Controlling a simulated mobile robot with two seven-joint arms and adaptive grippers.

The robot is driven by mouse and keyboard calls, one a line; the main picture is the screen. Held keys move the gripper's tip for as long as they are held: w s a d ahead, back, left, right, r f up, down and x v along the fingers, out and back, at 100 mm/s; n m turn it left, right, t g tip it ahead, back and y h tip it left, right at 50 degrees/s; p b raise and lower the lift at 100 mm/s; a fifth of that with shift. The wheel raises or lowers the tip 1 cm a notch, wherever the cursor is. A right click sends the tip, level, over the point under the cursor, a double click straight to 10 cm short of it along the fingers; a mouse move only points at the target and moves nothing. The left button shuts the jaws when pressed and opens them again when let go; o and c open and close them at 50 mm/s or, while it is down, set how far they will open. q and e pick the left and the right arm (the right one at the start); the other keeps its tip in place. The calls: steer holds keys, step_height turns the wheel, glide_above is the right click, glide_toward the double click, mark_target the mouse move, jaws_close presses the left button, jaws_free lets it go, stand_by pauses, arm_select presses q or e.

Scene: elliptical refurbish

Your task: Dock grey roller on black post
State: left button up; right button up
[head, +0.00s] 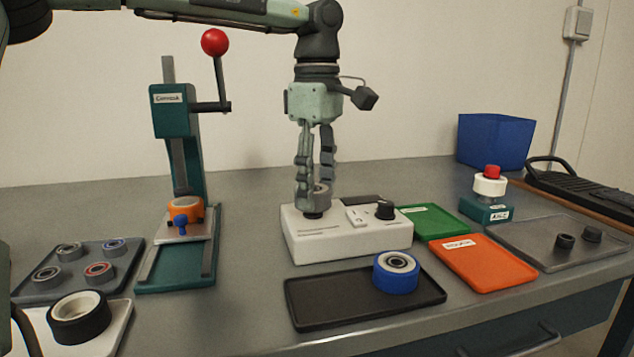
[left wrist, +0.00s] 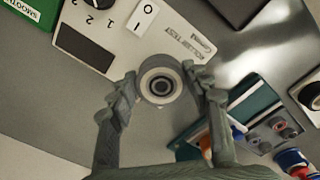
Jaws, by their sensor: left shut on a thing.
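My left gripper (head: 315,200) points straight down over the white roller-test box (head: 345,240) and is shut on the grey roller (head: 322,189). In the left wrist view the grey roller (left wrist: 160,80) sits between the two fingertips, its ringed bore facing the camera. The black post (head: 313,214) shows as a dark base on the left part of the box, just under the fingertips. The roller is in line above it or around it; the fingers hide which. The box also carries a switch (head: 357,214) and a black knob (head: 384,209). My right gripper is not in view.
A green press (head: 172,110) with an orange roller (head: 186,209) stands left. A black tray (head: 330,302) with a blue roller (head: 396,270) lies in front. Green (head: 434,223) and orange (head: 482,262) trays lie right, a blue bin (head: 494,140) behind. A dark roller (head: 79,316) is front left.

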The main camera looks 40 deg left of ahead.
arm_select(q)
steer(key=shift+f+b, duration=0.4)
steer(key=shift+f, duration=0.3)
steer(key=o, duration=0.9)
